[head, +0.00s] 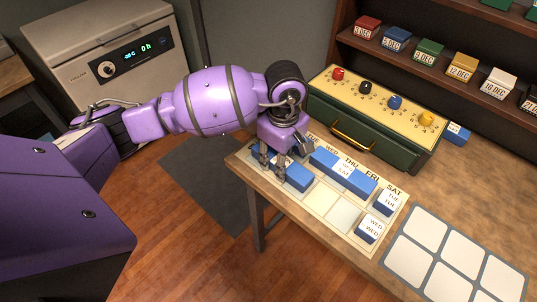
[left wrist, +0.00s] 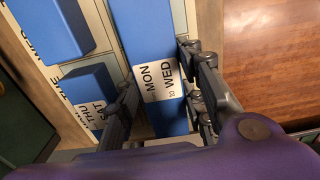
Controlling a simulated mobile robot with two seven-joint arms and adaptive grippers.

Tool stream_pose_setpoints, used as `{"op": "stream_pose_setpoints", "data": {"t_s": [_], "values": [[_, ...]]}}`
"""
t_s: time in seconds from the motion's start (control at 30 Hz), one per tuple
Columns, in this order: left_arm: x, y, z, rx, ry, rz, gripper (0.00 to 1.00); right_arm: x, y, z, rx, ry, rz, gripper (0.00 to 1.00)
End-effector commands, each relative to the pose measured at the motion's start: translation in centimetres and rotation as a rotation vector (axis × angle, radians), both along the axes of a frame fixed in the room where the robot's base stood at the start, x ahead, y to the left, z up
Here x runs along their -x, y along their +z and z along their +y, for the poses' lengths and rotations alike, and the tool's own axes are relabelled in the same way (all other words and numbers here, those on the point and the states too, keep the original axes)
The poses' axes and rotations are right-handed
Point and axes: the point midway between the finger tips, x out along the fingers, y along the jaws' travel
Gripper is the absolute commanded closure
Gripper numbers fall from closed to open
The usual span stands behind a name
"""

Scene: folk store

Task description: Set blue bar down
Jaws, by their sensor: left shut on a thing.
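My left gripper (head: 274,172) is shut on a blue bar (head: 298,178) at the near left part of the cream weekday board (head: 322,200). In the left wrist view the same bar (left wrist: 150,35) runs between the two fingers (left wrist: 160,80), and its white label reads MON to WED. The bar lies flat, at or just above the board; I cannot tell if it touches. The gripper hides its left end in the head view. My right gripper is not in view.
Small blue-and-white blocks marked TUE (head: 386,203) and WED (head: 371,229) sit at the board's right end. A green box (head: 372,131) with coloured knobs stands behind. A grey-framed tray (head: 455,259) with pale cells lies right. The table's front edge is close.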

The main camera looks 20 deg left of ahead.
Motion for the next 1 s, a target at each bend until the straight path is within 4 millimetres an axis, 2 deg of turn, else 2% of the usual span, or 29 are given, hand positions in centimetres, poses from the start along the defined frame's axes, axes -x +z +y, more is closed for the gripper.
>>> {"op": "stream_pose_setpoints", "data": {"t_s": [0.1, 0.13, 0.27, 0.57, 0.67, 0.77, 1.0], "values": [[-0.1, -0.3, 0.0, 0.000, -0.001, -0.001, 0.94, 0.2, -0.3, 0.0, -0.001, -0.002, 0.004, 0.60], [0.0, -0.4, 0.0, 0.000, -0.001, -0.001, 0.63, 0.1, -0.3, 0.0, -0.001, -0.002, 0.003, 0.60], [-0.1, -0.2, -0.1, 0.001, -0.001, -0.002, 0.45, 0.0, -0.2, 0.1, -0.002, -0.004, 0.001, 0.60], [-0.1, -0.1, -0.1, 0.001, -0.001, -0.002, 0.45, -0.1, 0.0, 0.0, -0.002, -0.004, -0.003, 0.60], [-0.1, 0.5, -0.1, 0.001, -0.001, -0.005, 0.45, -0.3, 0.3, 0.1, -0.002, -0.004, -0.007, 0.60], [-0.2, 1.8, -0.1, 0.000, -0.001, -0.006, 0.45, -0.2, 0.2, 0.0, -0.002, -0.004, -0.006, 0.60], [-0.2, 7.0, 0.0, 0.000, -0.002, -0.008, 0.45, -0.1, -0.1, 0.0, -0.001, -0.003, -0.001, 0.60]]}}
